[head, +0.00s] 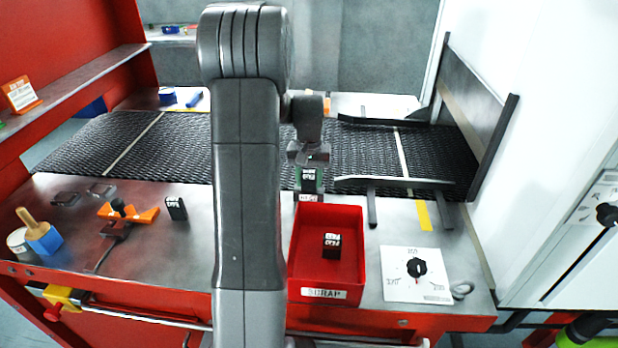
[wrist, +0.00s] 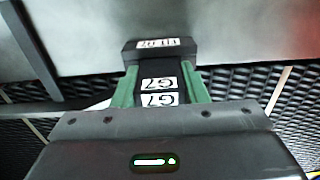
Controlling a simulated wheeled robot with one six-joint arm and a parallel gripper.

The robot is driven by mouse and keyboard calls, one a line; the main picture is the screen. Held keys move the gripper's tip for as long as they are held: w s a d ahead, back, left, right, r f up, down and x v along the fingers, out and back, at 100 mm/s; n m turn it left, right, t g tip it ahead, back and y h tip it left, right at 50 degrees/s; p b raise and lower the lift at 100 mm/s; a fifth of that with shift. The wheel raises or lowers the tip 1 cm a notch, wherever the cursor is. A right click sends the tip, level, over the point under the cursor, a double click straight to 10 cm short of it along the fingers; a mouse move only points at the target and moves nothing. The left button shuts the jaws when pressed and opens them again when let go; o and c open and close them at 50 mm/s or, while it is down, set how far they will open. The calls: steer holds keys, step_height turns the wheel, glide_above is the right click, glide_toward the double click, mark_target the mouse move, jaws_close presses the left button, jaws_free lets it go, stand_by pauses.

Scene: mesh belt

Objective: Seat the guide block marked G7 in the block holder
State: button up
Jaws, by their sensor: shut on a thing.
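My gripper (head: 309,182) is above the belt's near edge, just behind the red scrap bin. In the wrist view its green fingers (wrist: 160,88) are shut on the black guide block (wrist: 158,84), which has two white G7 labels. A dark block holder (wrist: 128,56) with a white label lies just beyond the block in that view. The holder's white label also shows in the head view (head: 310,197), below my gripper. The block overlaps the holder in the wrist view; I cannot tell whether it is in it or only above it.
The red bin marked SCRAP (head: 353,240) holds a black labelled block (head: 332,246). Another black block (head: 176,208) stands on the bench at left, near an orange clamp (head: 130,212). A dial panel (head: 416,274) lies at right. The mesh belt (head: 180,140) runs behind.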

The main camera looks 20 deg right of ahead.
mark_target(309, 171)
steer(key=shift+f+b, duration=0.3)
steer(key=shift+f, duration=0.2)
steer(key=o, duration=1.2)
step_height(309, 171, up, 14)
steer(key=shift+f+b, duration=0.1)
steer(key=shift+b, duration=0.6)
steer(key=shift+f, duration=0.1)
step_height(309, 171, down, 14)
steer(key=shift+r+p, duration=0.15)
steer(key=shift+p, duration=0.6)
steer(key=shift+r, duration=0.3)
